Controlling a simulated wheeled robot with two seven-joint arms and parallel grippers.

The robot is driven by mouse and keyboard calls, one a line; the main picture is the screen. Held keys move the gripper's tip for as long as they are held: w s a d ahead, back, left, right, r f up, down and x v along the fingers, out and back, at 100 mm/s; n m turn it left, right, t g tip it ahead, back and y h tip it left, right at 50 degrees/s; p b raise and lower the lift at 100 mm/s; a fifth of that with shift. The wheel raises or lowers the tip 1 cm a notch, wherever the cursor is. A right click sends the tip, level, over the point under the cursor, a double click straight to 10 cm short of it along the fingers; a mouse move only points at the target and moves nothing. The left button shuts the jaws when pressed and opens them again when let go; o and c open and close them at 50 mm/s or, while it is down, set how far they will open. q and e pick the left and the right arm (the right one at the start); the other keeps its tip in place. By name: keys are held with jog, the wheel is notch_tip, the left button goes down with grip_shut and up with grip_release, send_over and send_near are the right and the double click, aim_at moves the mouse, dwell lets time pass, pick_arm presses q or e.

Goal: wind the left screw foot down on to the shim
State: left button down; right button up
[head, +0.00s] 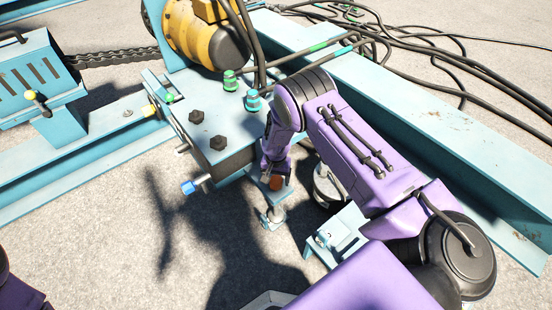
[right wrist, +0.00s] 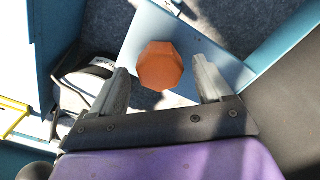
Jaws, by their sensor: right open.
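The screw foot (head: 272,217) stands below a light-blue bracket at the frame's near corner, with an orange head (head: 276,183) on top. My right gripper (head: 275,170) points down at this head. In the right wrist view the faceted orange head (right wrist: 160,65) shows between my right gripper's two spread fingers (right wrist: 160,84), with visible gaps on both sides. The gripper is open and holds nothing. I cannot make out the shim or whether the foot touches it. My left gripper is not in view.
A light-blue plate (head: 225,122) with black bolts and green caps lies behind the gripper. A blue-tipped rod (head: 188,187) sticks out to its left. A small light-blue block (head: 338,236) stands to the right. Bare concrete (head: 120,245) lies at front left.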

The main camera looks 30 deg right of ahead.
aim_at(276, 180)
notch_tip(276, 180, up, 9)
jog(key=p, duration=0.2)
